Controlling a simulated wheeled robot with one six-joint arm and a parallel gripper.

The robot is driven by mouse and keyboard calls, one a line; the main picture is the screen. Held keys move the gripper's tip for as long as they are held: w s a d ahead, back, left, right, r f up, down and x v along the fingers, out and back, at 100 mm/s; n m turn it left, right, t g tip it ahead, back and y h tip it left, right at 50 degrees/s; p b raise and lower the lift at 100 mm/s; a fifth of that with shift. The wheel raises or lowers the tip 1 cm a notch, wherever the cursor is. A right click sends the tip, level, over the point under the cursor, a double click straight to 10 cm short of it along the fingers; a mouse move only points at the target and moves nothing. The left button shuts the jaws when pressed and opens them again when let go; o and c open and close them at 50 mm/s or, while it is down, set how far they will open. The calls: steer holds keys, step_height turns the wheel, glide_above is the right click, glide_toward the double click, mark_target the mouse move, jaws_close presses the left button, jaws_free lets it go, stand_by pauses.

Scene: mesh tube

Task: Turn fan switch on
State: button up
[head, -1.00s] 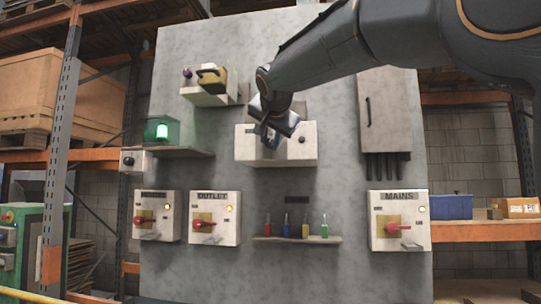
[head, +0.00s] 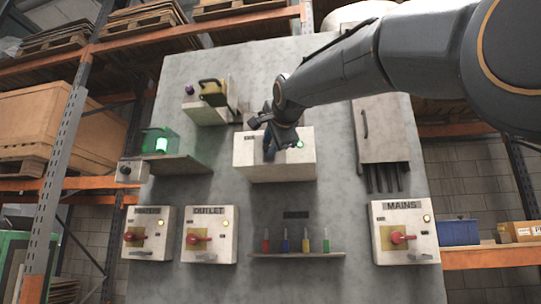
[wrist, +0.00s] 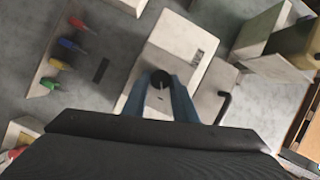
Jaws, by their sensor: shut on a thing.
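A pale switch box (head: 250,165) is mounted on the grey panel in the middle of the head view. The same box shows in the wrist view (wrist: 165,45), with a small dark label too small to read. A round black knob (wrist: 160,77) stands on its face. My gripper (head: 268,152) is at the front of this box. In the wrist view my gripper (wrist: 161,97) has its blue fingers on either side of the knob, shut on it. A small green light (head: 300,144) glows on the box, right of my gripper. The knob is hidden in the head view.
Red-handled switch boxes sit lower on the panel, including OUTLET (head: 210,238) and MAINS (head: 405,232). A shelf of coloured screwdrivers (head: 296,253) is below my gripper. A tall grey cabinet (head: 383,135) is to the right, and a green lamp (head: 161,143) to the left.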

steer(key=shift+m+b, duration=0.3)
stand_by(0.4)
steer(key=o, duration=1)
steer(key=shift+o, duration=0.2)
steer(key=s+d+b, duration=0.1)
steer(key=s, duration=0.6)
steer(key=shift+s+d+r, duration=0.2)
steer(key=shift+s, duration=0.15)
